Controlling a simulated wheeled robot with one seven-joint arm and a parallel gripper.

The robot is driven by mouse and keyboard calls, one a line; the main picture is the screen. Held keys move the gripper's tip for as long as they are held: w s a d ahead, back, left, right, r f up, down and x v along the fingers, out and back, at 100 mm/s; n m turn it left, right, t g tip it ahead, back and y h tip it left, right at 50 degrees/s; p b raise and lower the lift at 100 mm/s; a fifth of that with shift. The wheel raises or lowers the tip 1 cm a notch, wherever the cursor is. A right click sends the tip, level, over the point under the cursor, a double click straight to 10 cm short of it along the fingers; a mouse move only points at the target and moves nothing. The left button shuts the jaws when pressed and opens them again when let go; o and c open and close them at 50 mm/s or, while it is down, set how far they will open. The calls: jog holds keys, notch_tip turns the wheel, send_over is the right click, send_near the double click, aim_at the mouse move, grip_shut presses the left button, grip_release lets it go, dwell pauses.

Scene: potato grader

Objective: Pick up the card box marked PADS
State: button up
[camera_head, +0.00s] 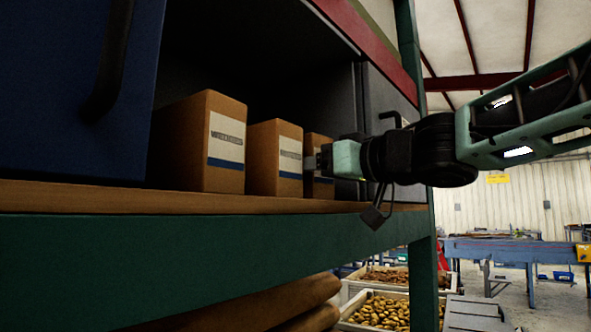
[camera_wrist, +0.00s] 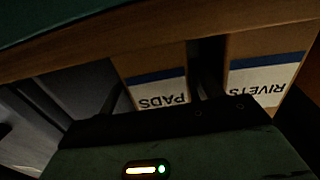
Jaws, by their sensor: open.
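The card box marked PADS (camera_wrist: 155,88) shows upside down in the wrist view, brown with a white label and a blue band. In the head view it is the rightmost box (camera_head: 318,142) on the wooden shelf, partly hidden by my gripper (camera_head: 322,160). My gripper (camera_wrist: 158,85) is open in front of it. In the wrist view one dark finger stands on each side of the PADS box, the right one in the gap beside the RIVETS box. I cannot tell whether the fingers touch the card.
The box marked RIVETS (camera_wrist: 265,72) stands close beside it, the middle box (camera_head: 275,158) in the head view. Another card box (camera_head: 205,142) stands further left, then a large blue panel (camera_head: 75,90). A red rail (camera_head: 368,45) crosses above; the shelf's green front edge (camera_head: 200,255) runs below.

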jog(key=shift+x, duration=1.4)
jog(key=shift+r, duration=0.1)
jog(key=c, duration=0.9)
